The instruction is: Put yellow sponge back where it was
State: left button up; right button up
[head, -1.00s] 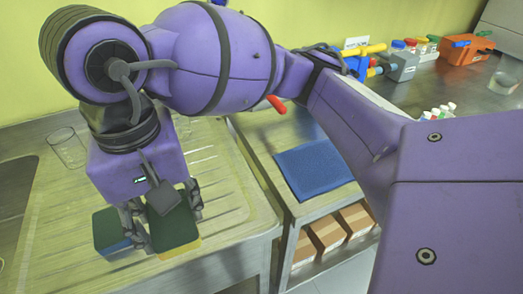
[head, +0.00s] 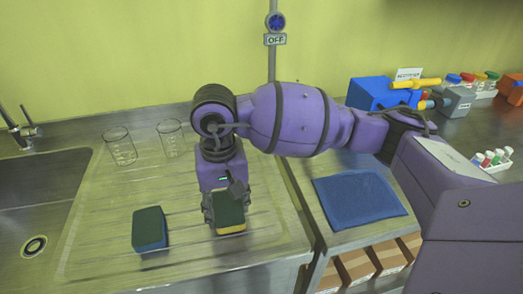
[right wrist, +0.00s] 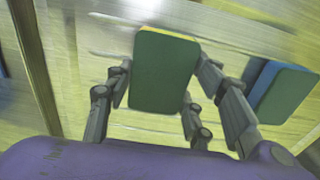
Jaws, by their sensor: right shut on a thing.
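The yellow sponge (head: 230,229) has a dark green top and a yellow edge showing. My right gripper (head: 228,212) is shut on it, with a finger on each side, over the right part of the metal drainboard (head: 190,258). I cannot tell whether the sponge touches the drainboard. In the right wrist view the yellow sponge (right wrist: 165,72) sits between the fingers, mostly showing its green face. A blue sponge (head: 149,230) with a green top lies on the drainboard to the left, apart from the gripper. It also shows in the right wrist view (right wrist: 286,92). My left gripper is not in view.
Two glass beakers (head: 121,147) (head: 170,138) stand at the back of the drainboard. A sink (head: 40,190) with a tap is at the left. A blue mat (head: 358,200) lies on the lower surface at the right, above boxes (head: 355,266). Drainboard space is free between the sponges.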

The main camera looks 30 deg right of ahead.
aim_at(228, 206)
jog(key=shift+f, duration=0.4)
jog(key=shift+f, duration=0.2)
jog(key=o, duration=1.1)
jog(key=shift+r, duration=0.1)
notch_tip(228, 206, up, 12)
jog(key=shift+r, duration=0.15)
